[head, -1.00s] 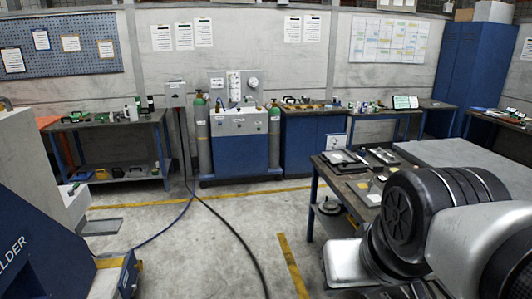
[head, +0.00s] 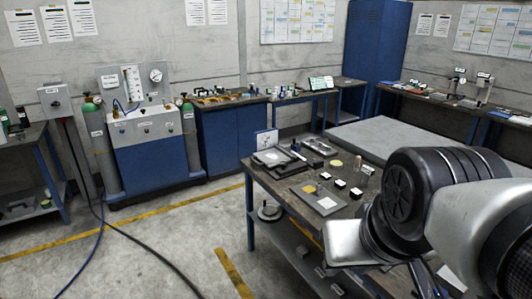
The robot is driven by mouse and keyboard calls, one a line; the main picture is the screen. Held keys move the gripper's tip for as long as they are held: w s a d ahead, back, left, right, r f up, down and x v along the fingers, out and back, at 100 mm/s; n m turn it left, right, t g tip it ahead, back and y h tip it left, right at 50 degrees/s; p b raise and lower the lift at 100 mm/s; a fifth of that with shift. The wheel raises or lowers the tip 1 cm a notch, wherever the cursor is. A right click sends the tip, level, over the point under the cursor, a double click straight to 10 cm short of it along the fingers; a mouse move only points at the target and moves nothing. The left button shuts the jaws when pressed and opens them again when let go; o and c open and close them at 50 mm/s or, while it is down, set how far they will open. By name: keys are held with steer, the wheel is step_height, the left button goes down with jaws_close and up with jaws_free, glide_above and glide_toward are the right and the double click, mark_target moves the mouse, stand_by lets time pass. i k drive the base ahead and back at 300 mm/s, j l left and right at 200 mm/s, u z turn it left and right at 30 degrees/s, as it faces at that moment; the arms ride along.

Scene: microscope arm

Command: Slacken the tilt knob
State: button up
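I cannot make out a tilt knob or a microscope arm for certain in the head view. Two small upright devices with labels stand on the far right bench, one at its left (head: 457,82) and one beside it (head: 483,86); they are too small to identify. My own arm fills the lower right of the picture, with a black joint and grey links. My gripper does not show, and part of the near bench is hidden behind my arm.
A near workbench (head: 284,188) with flat plates and small blocks stands left of my arm. A large grey slab surface (head: 385,140) lies behind it. A blue gas cabinet (head: 158,165) with green-topped cylinders stands at left. Cables cross the otherwise open floor (head: 160,245).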

mark_target(284, 165)
steer(key=i+j+z, duration=0.15)
steer(key=z, duration=0.3)
steer(key=i+j+z, duration=0.2)
steer(key=z, duration=0.2)
steer(key=i+j+z, duration=0.25)
steer(key=j, duration=0.4)
steer(key=i+j+z, duration=0.15)
steer(key=j, duration=0.25)
steer(key=i+j, duration=0.15)
steer(key=j, duration=0.2)
steer(key=i+j, duration=0.2)
steer(key=j, duration=0.15)
steer(key=i+j, duration=0.15)
steer(key=j, duration=0.25)
steer(key=i+j+z, duration=0.1)
steer(key=j, duration=0.25)
steer(key=i+j, duration=0.2)
steer(key=j, duration=0.15)
steer(key=i+j, duration=0.15)
steer(key=j, duration=0.25)
steer(key=i+j, duration=0.15)
steer(key=j, duration=0.2)
